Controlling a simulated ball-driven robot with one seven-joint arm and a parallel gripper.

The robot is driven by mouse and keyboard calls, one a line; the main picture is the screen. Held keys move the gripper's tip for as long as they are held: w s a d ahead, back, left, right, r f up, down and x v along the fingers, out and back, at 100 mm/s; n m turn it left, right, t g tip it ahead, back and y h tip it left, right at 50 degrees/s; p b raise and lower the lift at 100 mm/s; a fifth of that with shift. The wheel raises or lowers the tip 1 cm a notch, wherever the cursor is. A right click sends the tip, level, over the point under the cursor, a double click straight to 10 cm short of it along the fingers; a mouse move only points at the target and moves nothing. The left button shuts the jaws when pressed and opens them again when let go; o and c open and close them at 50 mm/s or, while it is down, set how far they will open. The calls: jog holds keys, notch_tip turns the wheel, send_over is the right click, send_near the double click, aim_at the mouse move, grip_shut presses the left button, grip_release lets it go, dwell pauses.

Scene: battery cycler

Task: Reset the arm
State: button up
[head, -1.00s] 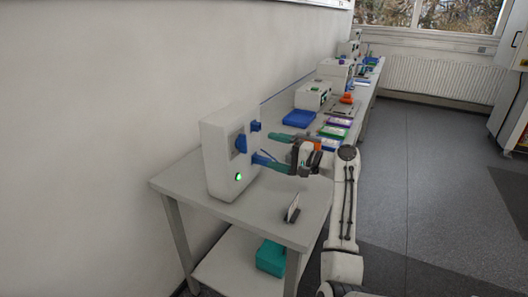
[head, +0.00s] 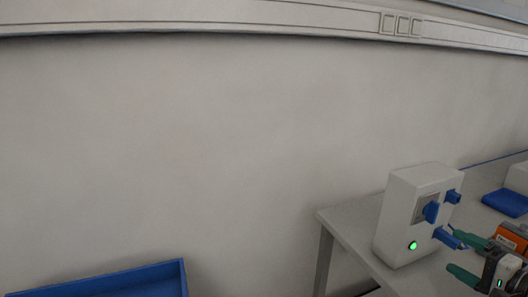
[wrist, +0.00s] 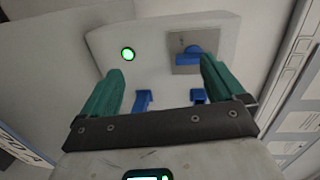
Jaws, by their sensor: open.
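My gripper (head: 466,256) is at the lower right of the head view, in front of a white battery cycler box (head: 402,222) on a bench. Its two green fingers are apart with nothing between them. In the wrist view my gripper (wrist: 160,90) faces the cycler (wrist: 150,50), which has a lit green button (wrist: 128,54), a blue handle on a grey plate (wrist: 190,56) and two blue brackets between and beyond the fingers. The rest of my arm is mostly outside the head view.
The grey bench (head: 352,225) carries the cycler near its left end. A blue pad (head: 506,202) lies behind at the right. A blue tray (head: 130,281) shows at the lower left. A wall trunking (head: 200,18) with sockets runs along the top.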

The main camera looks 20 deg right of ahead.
jog(key=s+a+f+n+g+y, duration=0.1)
jog(key=s+a+f+n+g, duration=0.25)
jog(key=a+f, duration=0.6)
jog(key=s+a+f+n+g, duration=0.3)
jog(key=a+f+n+g, duration=0.15)
jog(key=a+f, duration=0.55)
jog(key=s+a+f+n+g+h, duration=0.1)
jog(key=s+a+n+g, duration=0.2)
jog(key=s+a, duration=0.3)
jog(key=s+a+f+n+g+h, duration=0.2)
jog(key=s+a+n+g, duration=0.2)
jog(key=s, duration=0.9)
jog(key=a, duration=0.2)
jog(key=shift+a+n, duration=0.3)
jog(key=shift+a, duration=0.05)
jog(key=shift+c, duration=0.4)
